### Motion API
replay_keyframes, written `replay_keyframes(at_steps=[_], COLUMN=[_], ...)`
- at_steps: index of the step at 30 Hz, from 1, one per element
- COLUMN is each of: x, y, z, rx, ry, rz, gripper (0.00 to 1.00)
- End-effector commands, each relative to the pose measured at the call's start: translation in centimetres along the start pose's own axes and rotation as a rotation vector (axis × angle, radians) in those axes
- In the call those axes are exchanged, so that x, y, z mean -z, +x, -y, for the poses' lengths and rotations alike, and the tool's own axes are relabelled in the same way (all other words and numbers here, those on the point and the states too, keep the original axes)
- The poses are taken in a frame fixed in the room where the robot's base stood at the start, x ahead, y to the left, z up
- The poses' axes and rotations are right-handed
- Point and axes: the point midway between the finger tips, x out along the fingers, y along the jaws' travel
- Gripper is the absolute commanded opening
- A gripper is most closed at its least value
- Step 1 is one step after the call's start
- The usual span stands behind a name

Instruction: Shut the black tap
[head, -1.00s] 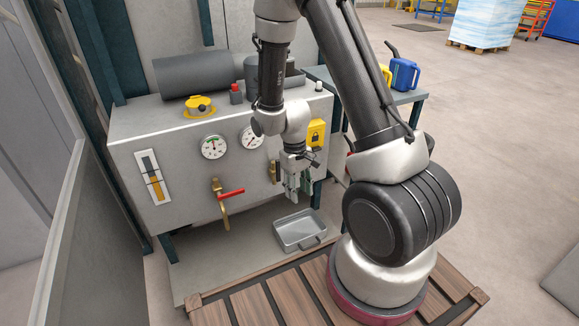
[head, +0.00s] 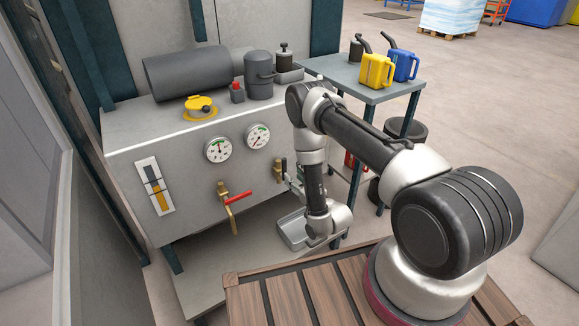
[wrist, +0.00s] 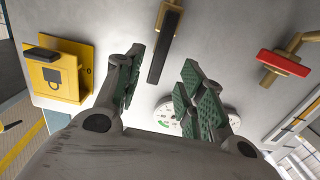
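The black tap shows in the wrist view as a slim black handle (wrist: 164,48) on a brass body, near the top centre. Its handle points from the brass toward the white gauge, roughly in line with the brass. In the head view the black tap (head: 284,166) is partly hidden beside my gripper (head: 293,182), right of the red-handled tap (head: 240,197). My gripper (wrist: 162,68) is open, with green-padded fingers either side of the handle's line in the wrist view. The handle's free end appears between the fingertips; I see no contact.
The red-handled tap (wrist: 283,64) is right in the wrist view, and a yellow lock box (wrist: 60,72) is left. Two gauges (head: 218,149) sit on the tank front (head: 185,155). A grey tray (head: 292,232) lies below. A side table (head: 372,90) holds jugs.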

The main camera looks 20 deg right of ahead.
Motion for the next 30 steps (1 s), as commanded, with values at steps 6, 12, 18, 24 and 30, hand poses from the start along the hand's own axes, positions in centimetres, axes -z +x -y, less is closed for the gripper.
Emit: replay_keyframes(at_steps=[6, 12, 18, 24, 30], x=[1.0, 1.2, 1.1, 1.1, 1.1], y=[2.0, 5.5, 7.5, 7.8, 7.8], z=[-0.1, 0.0, -0.1, -0.1, -0.1], rx=[-0.002, -0.002, -0.003, -0.003, -0.003], ry=[-0.004, -0.004, -0.003, -0.003, -0.003], rz=[-0.04, -0.039, -0.036, -0.034, -0.034], gripper=[0.39, 0.39, 0.39, 0.39, 0.21])
